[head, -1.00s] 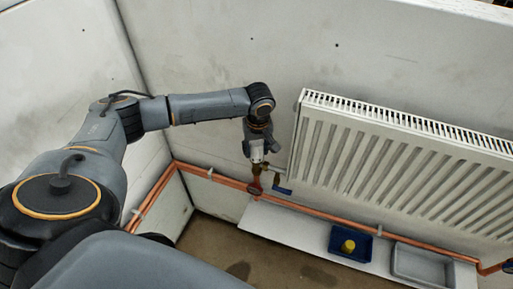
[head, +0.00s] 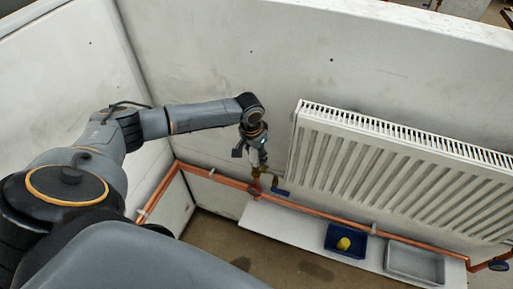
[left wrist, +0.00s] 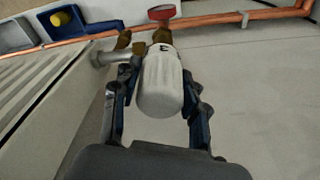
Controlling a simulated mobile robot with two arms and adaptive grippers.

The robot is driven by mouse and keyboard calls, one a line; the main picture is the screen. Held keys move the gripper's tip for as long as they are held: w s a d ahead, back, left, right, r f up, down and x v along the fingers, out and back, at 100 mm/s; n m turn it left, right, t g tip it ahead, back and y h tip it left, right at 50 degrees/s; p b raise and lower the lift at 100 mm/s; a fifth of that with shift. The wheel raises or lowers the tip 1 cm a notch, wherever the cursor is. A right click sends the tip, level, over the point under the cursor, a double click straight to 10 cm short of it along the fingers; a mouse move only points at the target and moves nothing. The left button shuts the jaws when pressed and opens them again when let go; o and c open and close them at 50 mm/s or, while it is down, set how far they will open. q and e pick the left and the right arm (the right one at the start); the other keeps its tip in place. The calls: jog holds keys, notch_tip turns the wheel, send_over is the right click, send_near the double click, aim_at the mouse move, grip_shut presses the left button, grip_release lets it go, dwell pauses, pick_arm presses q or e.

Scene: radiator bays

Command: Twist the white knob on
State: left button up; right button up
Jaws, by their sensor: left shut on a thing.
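The white knob (left wrist: 160,88) is a ribbed white cylinder with a dark mark near its far end. It sits on a brass valve (left wrist: 136,50) beside the radiator in the left wrist view. My left gripper (left wrist: 156,92) is shut on the knob, one dark finger on each side. In the head view my left gripper (head: 252,154) hangs over the valve at the radiator's left end and mostly hides the knob. My right gripper is in neither view.
The white radiator (head: 390,165) is close on the right. Copper pipes (head: 315,211) run low along the wall, with a red handwheel (left wrist: 161,12) and a blue handle (head: 281,192) near the valve. A blue tray (head: 331,247) with a yellow item and a grey tray (head: 400,271) stand below.

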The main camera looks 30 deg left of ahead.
pick_arm(q)
jog(key=shift+s+f, duration=0.25)
jog(key=shift+s, duration=0.05)
jog(key=o, duration=1)
jog(key=shift+o, duration=1.4)
jog(key=shift+a, duration=0.1)
jog(key=shift+w+r, duration=0.1)
jog(key=shift+r, duration=0.05)
jog(key=o, duration=0.6)
jog(key=shift+w, duration=0.1)
jog(key=shift+o, duration=0.2)
jog(key=shift+r, duration=0.15)
jog(key=shift+r+p, duration=2.7)
jog(key=shift+p, duration=0.3)
jog(key=shift+r+p, duration=1)
jog(key=shift+r, duration=0.25)
